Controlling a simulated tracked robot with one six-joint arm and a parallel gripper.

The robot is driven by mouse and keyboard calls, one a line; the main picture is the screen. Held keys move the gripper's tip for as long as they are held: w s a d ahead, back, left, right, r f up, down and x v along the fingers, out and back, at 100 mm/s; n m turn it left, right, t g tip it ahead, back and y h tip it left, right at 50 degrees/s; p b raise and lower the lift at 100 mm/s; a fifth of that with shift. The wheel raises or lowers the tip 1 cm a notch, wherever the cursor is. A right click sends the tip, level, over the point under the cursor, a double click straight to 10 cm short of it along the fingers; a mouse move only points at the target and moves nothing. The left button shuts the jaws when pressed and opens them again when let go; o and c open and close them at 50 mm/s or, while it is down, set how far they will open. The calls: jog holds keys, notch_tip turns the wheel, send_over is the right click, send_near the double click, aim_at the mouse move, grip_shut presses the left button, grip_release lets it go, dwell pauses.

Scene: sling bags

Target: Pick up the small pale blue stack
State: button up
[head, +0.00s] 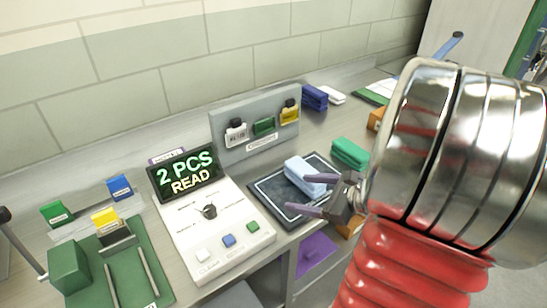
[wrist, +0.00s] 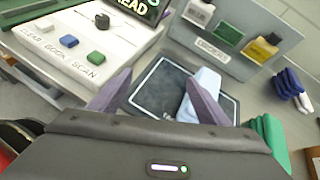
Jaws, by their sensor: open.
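The small pale blue stack (head: 304,176) lies on a dark square pad (head: 265,189) with a pale outline, right of the white console. My gripper (head: 322,193) is open, with two purple-grey fingers reaching over the pad from the right. In the head view one finger is close to the stack's near right side, and the other is over the pad's front edge. In the wrist view the pale blue stack (wrist: 207,84) lies beside and partly behind the right finger. The gripper (wrist: 155,98) holds nothing. I cannot tell whether the finger touches the stack.
The white console (head: 190,225) with a screen reading "2 PCS READ" stands left of the pad. A grey rack (head: 255,130) with small bags is behind it. A green stack (head: 350,153) lies right of the pad. Dark blue and white stacks (head: 314,97) are farther back.

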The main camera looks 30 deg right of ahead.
jog(key=s+d+f+m+t+h, duration=0.1)
jog(key=s+d+m+t+h, duration=0.1)
jog(key=d+m, duration=0.3)
jog(key=s+d+h, duration=0.1)
jog(key=d, duration=0.2)
jog(key=shift+d+m, duration=0.4)
jog(key=shift+f, duration=0.1)
jog(key=x, duration=0.8)
jog(key=shift+w+f, duration=0.1)
jog(key=shift+w, duration=0.2)
jog(key=shift+x, duration=2.6)
jog(key=shift+d+f, duration=0.15)
